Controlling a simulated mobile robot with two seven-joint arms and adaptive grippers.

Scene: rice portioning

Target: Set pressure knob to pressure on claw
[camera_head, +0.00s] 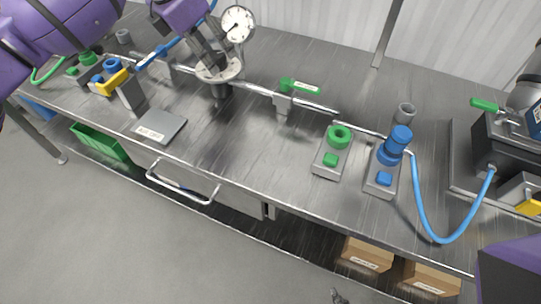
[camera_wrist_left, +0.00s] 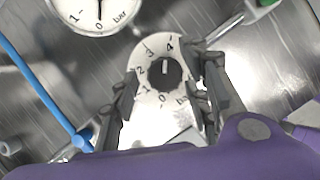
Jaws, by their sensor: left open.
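The pressure knob (camera_wrist_left: 167,74) is a dark round knob with a white mark, on a pale dial plate (camera_wrist_left: 140,52) numbered 0 to 4 bar. Its mark points up in the left wrist view, close to the 4. The dial plate also shows in the head view (camera_head: 232,74). My left gripper (camera_head: 212,62) is over the dial, fingers open on either side of the knob; in the left wrist view (camera_wrist_left: 163,100) I cannot tell whether they touch it. A round white gauge (camera_head: 238,24) stands behind. A small grey piece at the bottom edge may be my right gripper (camera_head: 338,296).
A grey plate (camera_head: 160,126) lies left of the dial. Green (camera_head: 330,160) and blue (camera_head: 384,180) fittings stand to the right, with a blue hose (camera_head: 438,240) beyond. A green-handled valve (camera_head: 300,87) sits on the rear pipe. The front middle of the bench is clear.

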